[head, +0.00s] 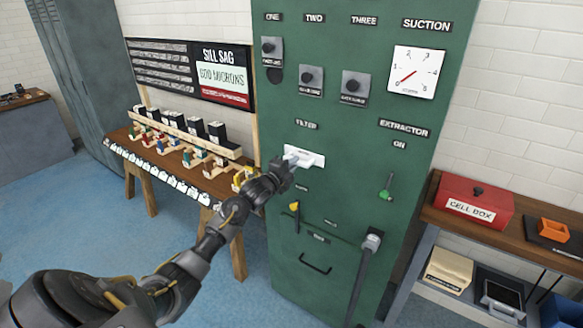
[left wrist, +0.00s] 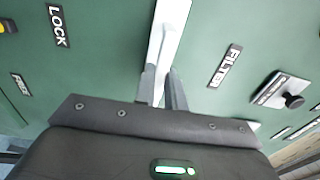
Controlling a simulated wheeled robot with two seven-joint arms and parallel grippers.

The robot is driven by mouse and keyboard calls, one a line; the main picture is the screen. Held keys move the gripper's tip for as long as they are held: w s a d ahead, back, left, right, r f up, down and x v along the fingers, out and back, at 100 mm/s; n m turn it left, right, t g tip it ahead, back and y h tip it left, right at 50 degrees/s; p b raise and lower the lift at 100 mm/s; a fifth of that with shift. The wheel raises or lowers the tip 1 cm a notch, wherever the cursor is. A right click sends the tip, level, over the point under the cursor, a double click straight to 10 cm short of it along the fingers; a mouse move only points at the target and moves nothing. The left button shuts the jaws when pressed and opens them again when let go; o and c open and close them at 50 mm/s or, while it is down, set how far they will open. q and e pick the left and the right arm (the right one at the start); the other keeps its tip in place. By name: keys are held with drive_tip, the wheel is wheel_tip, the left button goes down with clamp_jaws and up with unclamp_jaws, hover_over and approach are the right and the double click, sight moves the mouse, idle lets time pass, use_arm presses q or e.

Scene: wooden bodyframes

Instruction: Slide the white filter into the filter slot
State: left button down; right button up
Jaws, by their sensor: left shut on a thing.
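The white filter (head: 310,158) is at the green cabinet's front, just below the FILTER label (head: 306,125). It also shows in the left wrist view as a long white bar (left wrist: 171,28) between the LOCK and FILTER labels. My left gripper (head: 290,162) is shut on it, with both fingers (left wrist: 163,88) pinching a thin white part. The filter slot itself is hidden behind the filter and gripper, so I cannot tell how deep the filter sits. My right gripper is not in view.
The green cabinet (head: 340,215) carries a yellow lever (head: 294,215) below the filter, a green-handled lever (head: 386,194) to the right and a large grey-topped lever (head: 366,260) lower down. A workbench (head: 190,175) stands left; a shelf with a red CELL BOX (head: 473,205) stands right.

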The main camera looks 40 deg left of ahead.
use_arm(q)
drive_tip(key=shift+w, duration=0.3)
drive_tip(key=c, duration=1.4)
unclamp_jaws()
drive_tip(key=shift+s, duration=0.15)
drive_tip(key=shift+s+b, duration=1.55)
drive_tip(key=shift+s, duration=3.75)
